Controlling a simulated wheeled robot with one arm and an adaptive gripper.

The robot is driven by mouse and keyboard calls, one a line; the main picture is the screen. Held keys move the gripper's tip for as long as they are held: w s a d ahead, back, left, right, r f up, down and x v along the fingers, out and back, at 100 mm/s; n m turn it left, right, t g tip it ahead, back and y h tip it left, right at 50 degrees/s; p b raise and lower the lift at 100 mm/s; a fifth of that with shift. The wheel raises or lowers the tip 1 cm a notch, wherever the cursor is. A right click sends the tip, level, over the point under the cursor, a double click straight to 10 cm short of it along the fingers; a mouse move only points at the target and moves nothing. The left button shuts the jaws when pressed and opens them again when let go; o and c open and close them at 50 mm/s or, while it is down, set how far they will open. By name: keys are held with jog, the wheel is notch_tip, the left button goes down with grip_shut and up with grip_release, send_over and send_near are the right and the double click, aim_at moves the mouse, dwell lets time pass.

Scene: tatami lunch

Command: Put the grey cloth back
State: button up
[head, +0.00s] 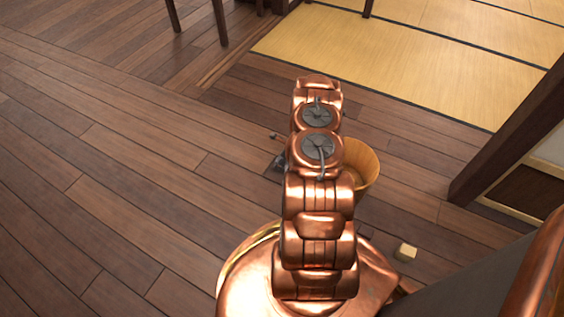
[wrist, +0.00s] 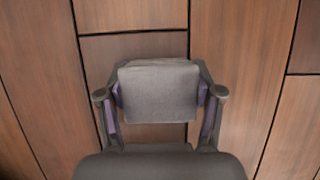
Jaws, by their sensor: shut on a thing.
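The grey cloth (wrist: 158,98) is a folded, roughly square pad in the middle of the wrist view. My gripper (wrist: 160,91) is shut on it, with one dark finger at its left side and one at its right. Wooden floor planks show behind the cloth. In the head view my copper arm hides most of the gripper, and only a dark grey bit (head: 280,162) shows left of the arm. I cannot tell whether that bit is cloth or gripper.
A round wooden bucket (head: 366,172) stands right beside my arm, partly hidden by it. A small pale block (head: 405,252) lies near my base. Yellow tatami mats (head: 420,55) are at the back right, a dark wooden post (head: 500,150) at the right. The floor at left is clear.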

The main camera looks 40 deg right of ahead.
jog(key=o, duration=1.1)
